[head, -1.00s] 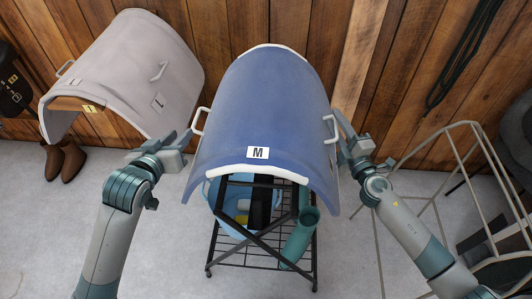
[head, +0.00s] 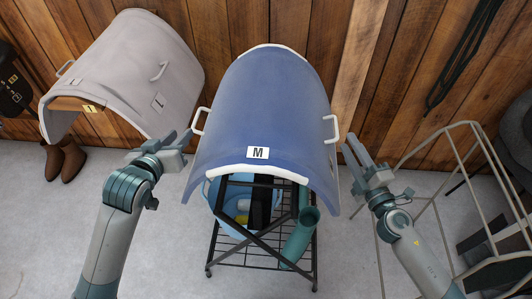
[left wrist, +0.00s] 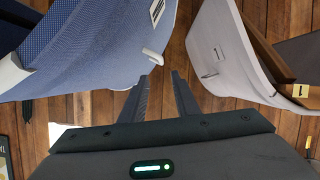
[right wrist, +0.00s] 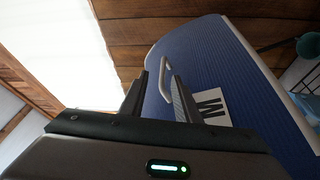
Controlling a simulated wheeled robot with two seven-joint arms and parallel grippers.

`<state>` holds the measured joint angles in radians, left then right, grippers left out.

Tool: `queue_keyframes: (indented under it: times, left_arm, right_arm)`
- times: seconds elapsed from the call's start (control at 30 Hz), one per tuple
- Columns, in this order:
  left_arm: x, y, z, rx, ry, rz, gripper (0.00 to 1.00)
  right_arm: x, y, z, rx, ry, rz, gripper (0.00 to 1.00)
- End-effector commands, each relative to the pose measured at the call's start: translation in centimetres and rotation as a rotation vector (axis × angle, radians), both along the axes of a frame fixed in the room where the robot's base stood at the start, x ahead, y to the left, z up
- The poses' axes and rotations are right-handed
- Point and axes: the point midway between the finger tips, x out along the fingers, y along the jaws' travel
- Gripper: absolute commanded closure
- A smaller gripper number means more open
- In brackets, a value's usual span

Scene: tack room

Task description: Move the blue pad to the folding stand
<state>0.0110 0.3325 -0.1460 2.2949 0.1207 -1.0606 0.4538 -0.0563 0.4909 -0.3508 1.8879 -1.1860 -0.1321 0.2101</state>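The blue pad (head: 262,105) is a curved shell with white edging, an "M" label and a white handle on each side. It lies draped over a black wire rack (head: 262,248). A beige tubular frame (head: 432,152) at the right looks like the folding stand; it is bare on top. My left gripper (head: 186,140) is open beside the pad's left handle (head: 199,121); the handle also shows just beyond its fingertips in the left wrist view (left wrist: 152,57). My right gripper (head: 355,150) is open and empty, just off the right handle (head: 332,129), which shows beyond its fingers (right wrist: 155,95).
A grey pad (head: 135,65) on a wooden support stands at the left, with brown boots (head: 63,160) below it. A blue bucket (head: 214,190) and a green roll (head: 299,238) are in the rack. The plank wall is close behind. Grey floor is clear in front.

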Motion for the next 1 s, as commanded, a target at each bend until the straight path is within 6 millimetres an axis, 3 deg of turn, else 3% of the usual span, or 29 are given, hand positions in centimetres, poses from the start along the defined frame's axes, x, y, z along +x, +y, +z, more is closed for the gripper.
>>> queue_keyframes:
  times: [0.3, 1.0]
  left_arm:
    - [0.0, 0.0, 0.0, 0.0, 0.0, 0.0, 0.72]
    - [0.0, 0.0, 0.0, 0.0, 0.0, 0.0, 0.72]
  right_arm:
    - [-2.2, -0.7, -0.2, 0.0, 0.0, 0.0, 0.71]
    - [-2.3, -0.8, -0.2, 0.0, 0.0, 0.0, 0.71]
